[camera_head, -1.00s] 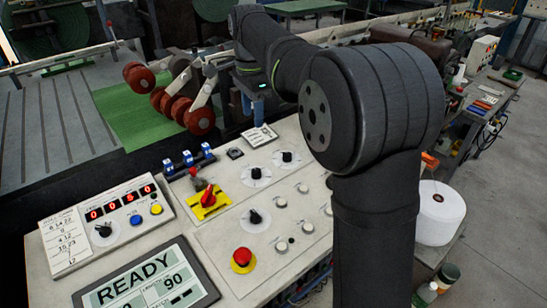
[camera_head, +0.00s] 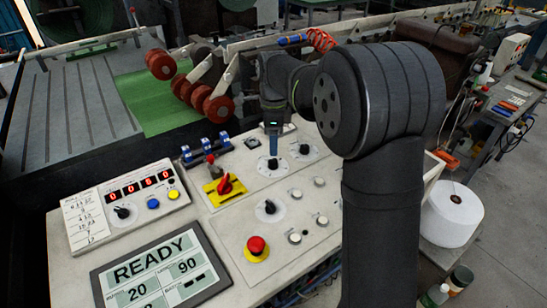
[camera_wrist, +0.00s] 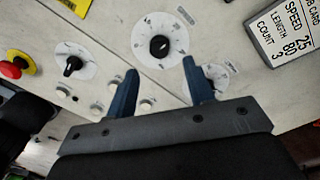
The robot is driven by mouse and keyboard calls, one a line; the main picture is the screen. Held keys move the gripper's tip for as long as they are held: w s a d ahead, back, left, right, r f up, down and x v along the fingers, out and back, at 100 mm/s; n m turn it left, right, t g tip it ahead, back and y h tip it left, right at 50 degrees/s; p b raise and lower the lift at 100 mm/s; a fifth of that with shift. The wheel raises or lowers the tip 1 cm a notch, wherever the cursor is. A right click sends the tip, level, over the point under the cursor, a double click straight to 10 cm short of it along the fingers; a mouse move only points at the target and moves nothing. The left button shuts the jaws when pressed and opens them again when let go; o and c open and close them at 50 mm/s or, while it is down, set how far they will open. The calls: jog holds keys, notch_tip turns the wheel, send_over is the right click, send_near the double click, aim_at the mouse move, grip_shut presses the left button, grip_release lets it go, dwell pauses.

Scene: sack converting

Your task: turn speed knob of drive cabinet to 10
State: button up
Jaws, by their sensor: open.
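The drive cabinet's sloped white panel (camera_head: 225,232) carries several black knobs on round white dials. My gripper (camera_head: 273,142) points down at one dial knob (camera_head: 272,163) left of a second dial knob (camera_head: 304,149). In the wrist view, my gripper (camera_wrist: 160,66) is open. The knob (camera_wrist: 159,46) shows just beyond and between the blue fingertips, with its pointer tilted; contact is not visible. The right finger partly hides another dial (camera_wrist: 214,76). A third dial knob (camera_wrist: 72,65) is at left.
A red emergency button (camera_head: 256,246), a red switch on a yellow plate (camera_head: 224,186) and several small white buttons surround the dials. A screen (camera_head: 163,270) reads READY. A job card (camera_wrist: 291,30) shows speed 25. A white roll (camera_head: 452,214) stands at right.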

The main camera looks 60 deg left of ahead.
aim_at(274, 160)
notch_tip(274, 160, down, 6)
jog(key=shift+d+f, duration=0.1)
jog(key=shift+f, duration=0.1)
jog(key=shift+c, duration=0.2)
jog(key=c, duration=0.9)
